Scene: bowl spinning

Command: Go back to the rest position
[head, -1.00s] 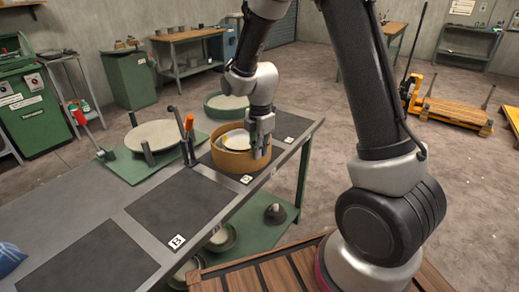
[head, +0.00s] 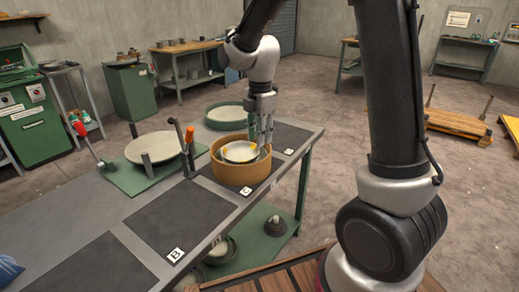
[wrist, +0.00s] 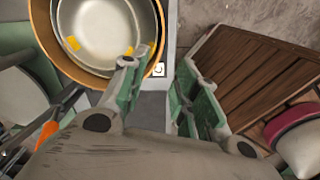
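My gripper (head: 266,140) is above the right rim of a round tan tub (head: 228,174) on the mat marked C. In the wrist view, my gripper (wrist: 160,80) has its two green-padded fingers apart with nothing between them. A pale bowl (head: 240,151) with yellow marks sits inside the tub, apart from the fingers as far as I can see. The bowl (wrist: 98,30) and the tub rim (wrist: 40,20) also show at the top left of the wrist view.
The grey workbench (head: 85,215) also holds a pale disc (head: 153,147) on a green base, an orange-handled tool (head: 190,135) and a green round tub (head: 226,112) behind. Bare mats lie around B. Bowls and a dark object stand on the lower shelf (head: 258,228).

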